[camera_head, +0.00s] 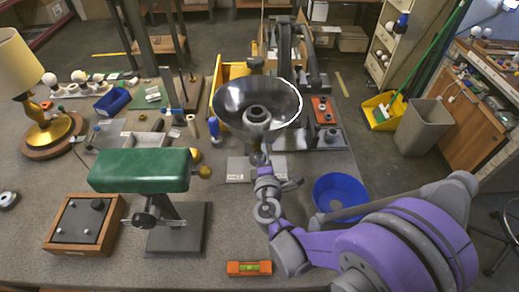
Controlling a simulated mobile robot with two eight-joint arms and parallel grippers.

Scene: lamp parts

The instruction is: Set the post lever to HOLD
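My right arm comes in from the lower right. Its purple and grey wrist reaches up to my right gripper (259,157), just below a dark, shiny bowl-shaped shade (232,98) with a grey hub (257,117). The fingers are small and overlap the parts under the hub, so I cannot tell whether they are open or shut, or touching. A pale base plate (238,169) lies behind the gripper. No lever marked HOLD can be made out. My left gripper is not in view.
A wooden-framed box (55,228) and an orange level (249,268) lie near the front edge. A blue bowl (341,190) is right of my wrist. A brass lamp (55,130) stands at left. A black-and-orange fixture (322,110) stands behind right. Bare table lies left of my wrist.

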